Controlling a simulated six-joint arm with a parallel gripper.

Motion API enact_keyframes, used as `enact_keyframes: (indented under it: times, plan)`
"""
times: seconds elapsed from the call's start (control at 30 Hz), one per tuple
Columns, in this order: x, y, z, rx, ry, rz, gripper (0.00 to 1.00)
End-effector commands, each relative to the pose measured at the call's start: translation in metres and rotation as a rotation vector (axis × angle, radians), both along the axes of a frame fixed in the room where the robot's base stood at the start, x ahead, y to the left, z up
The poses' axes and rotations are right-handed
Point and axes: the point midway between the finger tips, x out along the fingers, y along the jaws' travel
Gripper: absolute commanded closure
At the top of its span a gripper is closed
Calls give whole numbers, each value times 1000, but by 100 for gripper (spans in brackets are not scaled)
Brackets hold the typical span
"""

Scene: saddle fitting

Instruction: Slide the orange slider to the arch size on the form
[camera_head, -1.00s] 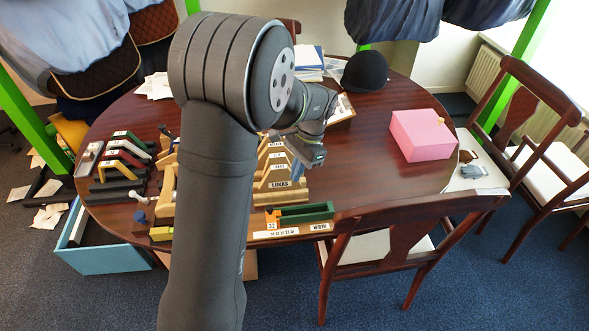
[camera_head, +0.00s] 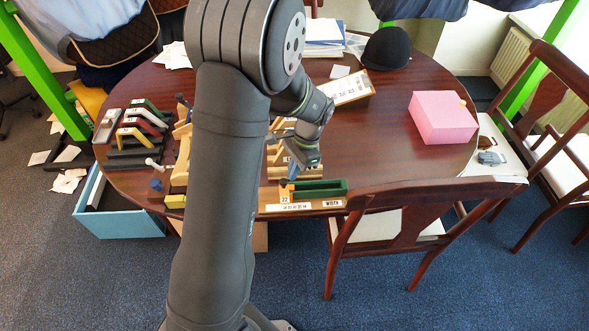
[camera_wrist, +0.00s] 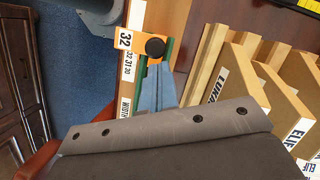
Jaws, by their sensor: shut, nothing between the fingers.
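The orange slider (camera_head: 284,190) sits at the left end of the green width gauge (camera_head: 322,188), by the table's front edge. My gripper (camera_head: 292,172) is shut and empty, low over the gauge's left end. In the wrist view its bluish fingers (camera_wrist: 157,75) end right at the knob; I cannot tell if they touch it.
Wooden named racks (camera_wrist: 230,75) stand close beside the gauge. Coloured arches (camera_head: 140,125) lie at the table's left. A pink box (camera_head: 443,117) and black helmet (camera_head: 387,48) stand right and back. The table is clear between the racks and the pink box.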

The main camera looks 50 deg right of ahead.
Motion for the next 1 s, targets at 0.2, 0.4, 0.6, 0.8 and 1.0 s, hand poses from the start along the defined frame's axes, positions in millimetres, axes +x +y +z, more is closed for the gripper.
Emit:
enact_keyframes:
  times: [0.2,0.4,0.6,0.8,1.0]
  plan:
    - [9,14,-2,1,0,1,100]
    - [8,13,-2,1,0,0,100]
    - [6,5,0,0,0,-1,100]
    - [-5,-29,9,-3,-2,-2,100]
    - [-9,-41,57,-4,-2,-1,100]
